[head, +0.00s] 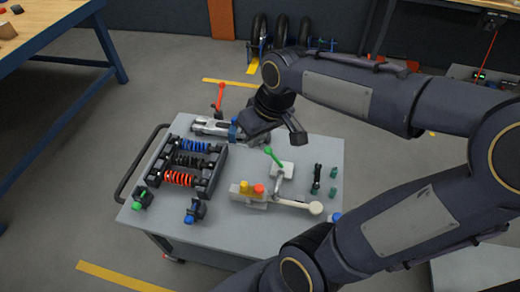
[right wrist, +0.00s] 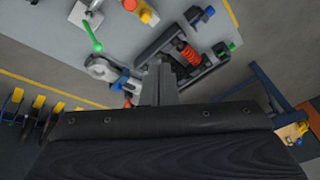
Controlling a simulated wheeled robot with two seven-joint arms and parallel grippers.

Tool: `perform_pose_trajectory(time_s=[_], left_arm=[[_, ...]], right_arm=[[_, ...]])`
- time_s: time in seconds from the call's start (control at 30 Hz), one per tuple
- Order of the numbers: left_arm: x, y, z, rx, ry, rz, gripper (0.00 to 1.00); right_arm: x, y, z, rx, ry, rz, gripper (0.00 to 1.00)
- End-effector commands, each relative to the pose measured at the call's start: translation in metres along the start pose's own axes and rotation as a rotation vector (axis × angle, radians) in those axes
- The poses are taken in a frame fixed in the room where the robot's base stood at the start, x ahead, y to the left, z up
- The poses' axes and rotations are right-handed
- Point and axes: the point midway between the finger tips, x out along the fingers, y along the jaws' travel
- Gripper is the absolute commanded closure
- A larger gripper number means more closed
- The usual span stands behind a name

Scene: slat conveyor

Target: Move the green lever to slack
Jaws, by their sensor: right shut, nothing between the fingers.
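The green lever (head: 274,156) stands on a small pale block (head: 285,168) on the cart top, tilted with its ball end toward the upper left in the head view. In the right wrist view the green lever (right wrist: 93,36) is at the upper left, its ball end nearer the picture's middle. My right gripper (right wrist: 160,82) is shut and empty above the cart. In the head view it hangs just behind the lever and up from it, apart from it. Its fingertips are hard to make out in the head view. My left gripper is not in view.
A grey cart (head: 225,232) carries a black rack (head: 208,178) with coloured springs, a silver part with a red lever (head: 220,96), a block with yellow and orange knobs (head: 246,195), a pale arm (head: 298,204) and small green pegs (head: 333,173). A blue-framed table stands left.

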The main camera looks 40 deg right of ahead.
Motion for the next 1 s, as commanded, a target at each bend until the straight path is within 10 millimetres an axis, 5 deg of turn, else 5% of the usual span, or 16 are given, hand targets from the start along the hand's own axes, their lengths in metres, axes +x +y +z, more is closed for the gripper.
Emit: perform_pose_trajectory(time_s=[0.3, 0.53, 0.7, 1.0], left_arm=[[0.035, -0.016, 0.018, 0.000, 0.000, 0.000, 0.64], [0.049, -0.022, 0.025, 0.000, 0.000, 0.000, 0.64], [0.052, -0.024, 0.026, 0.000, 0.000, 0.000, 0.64], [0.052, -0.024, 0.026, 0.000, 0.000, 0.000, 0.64]], right_arm=[[0.111, 0.075, -0.091, -0.155, -0.241, 0.211, 1.00], [0.186, 0.112, -0.127, -0.237, -0.368, 0.324, 1.00], [0.210, 0.123, -0.136, -0.265, -0.409, 0.362, 1.00], [0.213, 0.124, -0.137, -0.269, -0.415, 0.368, 1.00]])
